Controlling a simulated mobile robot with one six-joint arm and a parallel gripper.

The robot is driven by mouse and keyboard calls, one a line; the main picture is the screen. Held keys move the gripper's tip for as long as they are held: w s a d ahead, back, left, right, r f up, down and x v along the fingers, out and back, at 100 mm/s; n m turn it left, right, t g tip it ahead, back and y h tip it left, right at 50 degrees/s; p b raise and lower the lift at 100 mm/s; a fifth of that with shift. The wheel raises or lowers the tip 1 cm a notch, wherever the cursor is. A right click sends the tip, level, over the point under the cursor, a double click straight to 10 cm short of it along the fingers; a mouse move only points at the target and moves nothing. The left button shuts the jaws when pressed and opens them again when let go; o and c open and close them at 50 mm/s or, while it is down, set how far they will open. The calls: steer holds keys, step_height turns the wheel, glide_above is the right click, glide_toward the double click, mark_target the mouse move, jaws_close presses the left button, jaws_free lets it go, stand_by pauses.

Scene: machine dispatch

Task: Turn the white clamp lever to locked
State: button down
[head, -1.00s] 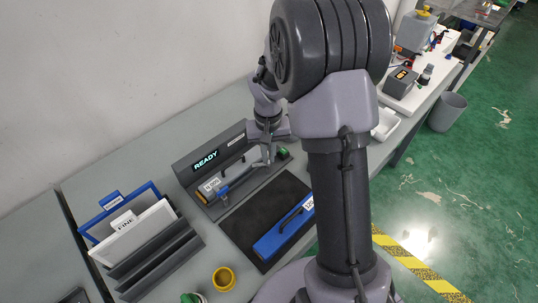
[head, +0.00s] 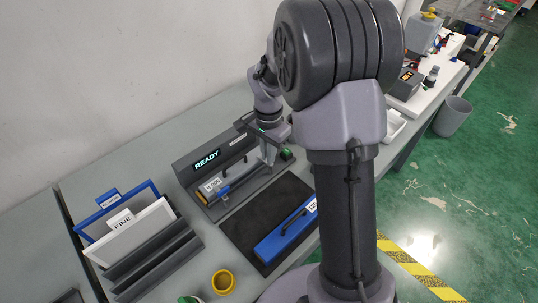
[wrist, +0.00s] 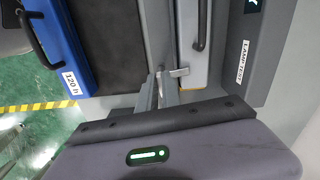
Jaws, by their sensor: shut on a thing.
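The grey machine with a lit READY display (head: 207,160) stands on the bench. My gripper (head: 267,157) is low over the right end of this machine in the head view. In the wrist view my gripper (wrist: 158,90) has its two narrow fingers close together. They are shut on a small white piece (wrist: 160,83), which appears to be the white clamp lever and is mostly hidden between them. A pale metal bar (wrist: 180,72) sticks out just beyond the fingertips. The lever cannot be made out clearly in the head view.
A blue block with a handle (head: 285,230) lies on a black mat (head: 243,227) in front of the machine. A rack (head: 160,262) with blue and white panels stands at left. A yellow cup (head: 223,281) stands in front. A green part (head: 287,154) is close to my gripper.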

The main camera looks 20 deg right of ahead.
steer(key=shift+w+m, duration=0.1)
steer(key=shift+m, duration=0.4)
stand_by(0.3)
steer(key=c, duration=1.5)
jaws_free()
steer(key=shift+c, duration=0.2)
step_height(320, 180, up, 18)
steer(key=p, duration=0.5)
steer(key=shift+f, duration=0.25)
